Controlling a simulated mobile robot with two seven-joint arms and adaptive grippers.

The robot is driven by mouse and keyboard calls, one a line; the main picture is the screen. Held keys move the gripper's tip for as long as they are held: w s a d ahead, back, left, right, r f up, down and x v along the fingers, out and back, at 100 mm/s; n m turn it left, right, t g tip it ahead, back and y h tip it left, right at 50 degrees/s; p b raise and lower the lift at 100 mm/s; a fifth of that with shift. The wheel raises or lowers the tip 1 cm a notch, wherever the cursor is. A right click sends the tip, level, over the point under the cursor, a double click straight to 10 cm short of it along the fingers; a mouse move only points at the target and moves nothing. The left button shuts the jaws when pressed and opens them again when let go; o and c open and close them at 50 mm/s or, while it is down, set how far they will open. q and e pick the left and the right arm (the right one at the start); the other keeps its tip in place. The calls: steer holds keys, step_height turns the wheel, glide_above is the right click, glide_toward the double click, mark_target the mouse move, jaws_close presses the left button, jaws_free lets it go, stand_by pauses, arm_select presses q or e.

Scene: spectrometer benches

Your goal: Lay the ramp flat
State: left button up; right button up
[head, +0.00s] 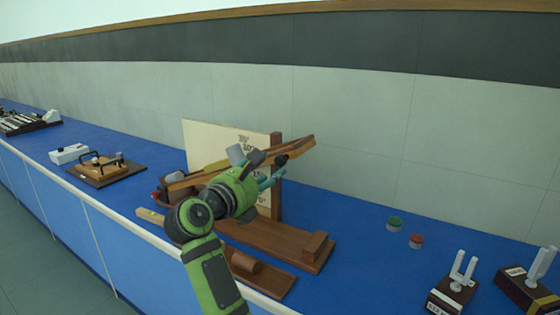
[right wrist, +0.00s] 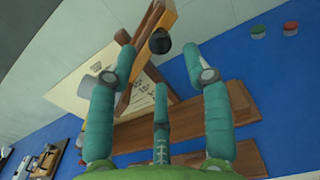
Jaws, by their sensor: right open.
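The wooden ramp (head: 301,148) is tilted in the head view, its right end raised and its left end low. It stands before a cream board (head: 203,137) with angle marks, beside a wooden post (head: 277,199) on a wooden base (head: 300,253). A black knob (head: 282,160) sits by the ramp near the post; it shows in the right wrist view (right wrist: 160,42). My right gripper (head: 268,172) is open and empty, its teal fingers pointing at the knob. In the right wrist view the knob lies between and just beyond the fingertips (right wrist: 160,68); contact cannot be told. My arm hides part of the ramp.
A green button (head: 394,223) and a red button (head: 416,241) lie to the right on the blue bench. Two forked stands (head: 452,292) (head: 530,283) are at the lower right. Other apparatus (head: 106,170) stands left. A wall closes the back.

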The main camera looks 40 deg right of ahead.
mark_target(279, 163)
steer(key=p+x, duration=0.2)
steer(key=x, duration=0.3)
steer(key=shift+d+r, duration=0.1)
steer(key=shift+d, duration=0.15)
steer(key=shift+w+d, duration=0.25)
steer(key=shift+d, duration=0.2)
jaws_close()
steer(key=shift+f, duration=0.2)
